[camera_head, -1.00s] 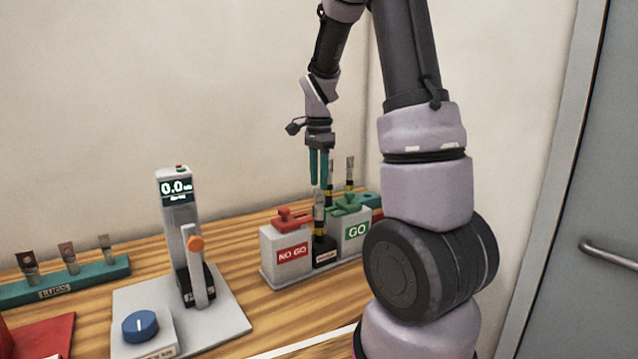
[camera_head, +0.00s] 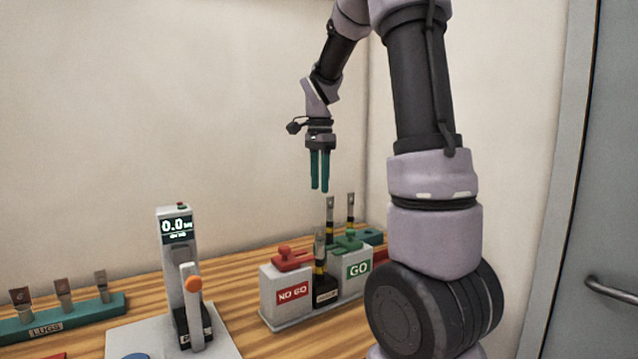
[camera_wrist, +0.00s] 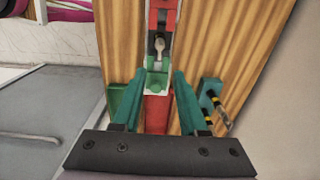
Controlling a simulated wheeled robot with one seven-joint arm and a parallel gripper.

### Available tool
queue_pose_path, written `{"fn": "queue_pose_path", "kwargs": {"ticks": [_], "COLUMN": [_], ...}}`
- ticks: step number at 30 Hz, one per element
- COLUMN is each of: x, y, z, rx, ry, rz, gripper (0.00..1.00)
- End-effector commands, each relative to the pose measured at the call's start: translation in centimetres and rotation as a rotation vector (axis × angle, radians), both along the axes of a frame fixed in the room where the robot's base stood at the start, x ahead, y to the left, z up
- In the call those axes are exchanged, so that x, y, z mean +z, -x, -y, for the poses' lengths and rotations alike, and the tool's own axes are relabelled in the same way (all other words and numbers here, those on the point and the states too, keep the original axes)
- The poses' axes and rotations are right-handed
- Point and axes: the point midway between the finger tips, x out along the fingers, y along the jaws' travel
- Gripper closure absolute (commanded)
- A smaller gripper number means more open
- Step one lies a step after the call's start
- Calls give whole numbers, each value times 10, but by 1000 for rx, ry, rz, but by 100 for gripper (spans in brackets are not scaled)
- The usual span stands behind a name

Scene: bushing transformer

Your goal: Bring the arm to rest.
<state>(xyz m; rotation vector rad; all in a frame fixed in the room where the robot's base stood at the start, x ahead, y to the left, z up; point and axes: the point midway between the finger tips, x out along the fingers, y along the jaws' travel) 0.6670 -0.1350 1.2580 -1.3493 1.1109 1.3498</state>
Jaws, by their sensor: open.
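My gripper (camera_head: 319,171) hangs with its two teal fingers pointing down in the head view. The fingers are slightly apart and empty, in the air above the bench. The wrist view shows the same gripper (camera_wrist: 155,85) with a clear gap between its fingers. Below it, a terminal post with a metal lug (camera_head: 319,243) and black-yellow bands stands in a dark holder between the NO GO block (camera_head: 290,295) and the GO block (camera_head: 357,270). The fingertips are apart from the post.
A force gauge stand (camera_head: 178,265) reading 0.0 is left of the blocks. A teal LUGS rack (camera_head: 60,318) holds several lugs at far left. Two more banded posts (camera_head: 331,217) stand behind the blocks. A wall closes the back; a grey door (camera_head: 610,200) is at right.

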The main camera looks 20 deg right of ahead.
Motion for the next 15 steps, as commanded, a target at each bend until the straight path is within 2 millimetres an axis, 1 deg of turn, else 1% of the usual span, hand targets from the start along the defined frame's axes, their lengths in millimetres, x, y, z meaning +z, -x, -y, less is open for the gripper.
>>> {"fn": "queue_pose_path", "kwargs": {"ticks": [5,8,11,14,15], "x": [0,3,16,34,41], "y": [0,4,18,43,55], "z": [0,-2,-7,-18,-23], "rx": [0,17,86,210,271], "ry": [0,-7,-26,-51,-57], "rz": [0,12,59,141,182], "gripper": [58,58,58,58,58]}}
